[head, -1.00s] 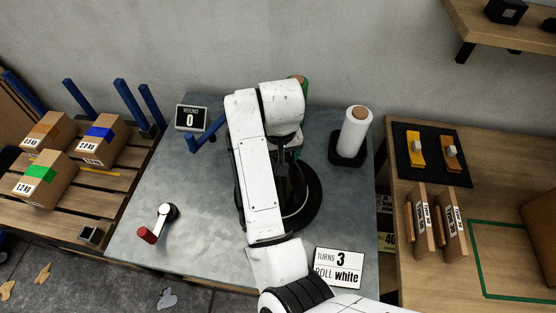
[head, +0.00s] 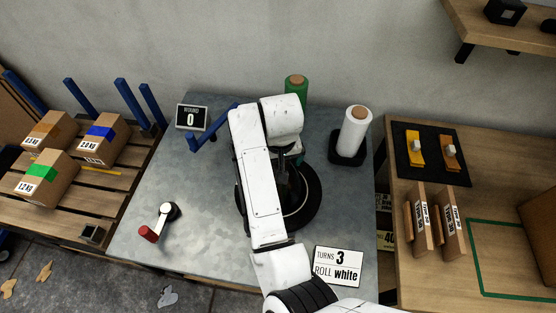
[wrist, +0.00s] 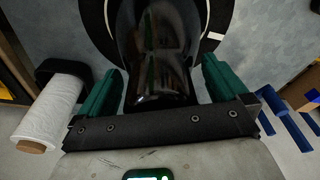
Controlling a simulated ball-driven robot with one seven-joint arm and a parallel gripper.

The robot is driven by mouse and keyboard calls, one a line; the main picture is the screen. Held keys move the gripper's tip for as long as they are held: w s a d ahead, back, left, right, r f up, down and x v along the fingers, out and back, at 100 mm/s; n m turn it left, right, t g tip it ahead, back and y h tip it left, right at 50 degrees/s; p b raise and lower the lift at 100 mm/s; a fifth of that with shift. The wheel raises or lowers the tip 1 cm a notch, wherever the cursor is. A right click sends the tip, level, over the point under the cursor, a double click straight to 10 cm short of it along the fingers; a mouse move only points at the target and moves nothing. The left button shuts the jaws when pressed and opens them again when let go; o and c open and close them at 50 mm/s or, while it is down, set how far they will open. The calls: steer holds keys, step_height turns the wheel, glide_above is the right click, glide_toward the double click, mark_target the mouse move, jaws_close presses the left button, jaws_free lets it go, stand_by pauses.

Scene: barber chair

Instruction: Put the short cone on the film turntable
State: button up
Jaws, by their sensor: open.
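The film turntable is a black disc (head: 312,209) with a pale ring, flat on the grey metal table; my arm hides its left part in the head view. A dark, glossy, rounded body (wrist: 160,45) stands over the disc in the wrist view. It may be the short cone, but its full shape is hidden. My gripper (wrist: 163,72) is open, with one green finger on each side of this dark body. I cannot tell whether the fingers touch it. My arm mostly hides the gripper in the head view.
A white film roll (head: 355,130) stands in a black holder right of the turntable, and a green roll (head: 296,90) stands behind.

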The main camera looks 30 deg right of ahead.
steer(key=r, duration=0.4)
steer(key=s+r, duration=0.1)
steer(key=r, duration=0.7)
steer(key=shift+s+a+r+p, duration=0.1)
steer(key=shift+s+a+p, duration=0.2)
steer(key=shift+s, duration=0.1)
steer(key=s+d+f+h, duration=0.1)
steer(key=s+d+f, duration=0.25)
steer(key=d, duration=0.35)
steer(key=s+d+f+h, duration=0.2)
steer(key=s+d+f, duration=0.1)
steer(key=s+d, duration=0.3)
steer(key=s+a+f+y, duration=0.1)
steer(key=s+f, duration=0.2)
steer(key=s, duration=0.3)
steer(key=s+a+f+n+y, duration=0.1)
steer(key=s+a+f, duration=0.1)
steer(key=s, duration=0.4)
steer(key=s+a+f+n+y, duration=0.1)
steer(key=s+f, duration=0.3)
steer(key=s, duration=0.2)
steer(key=shift+s+a+f+g, duration=0.3)
steer(key=shift+a+f+g, duration=0.05)
steer(key=shift+a+g, duration=0.05)
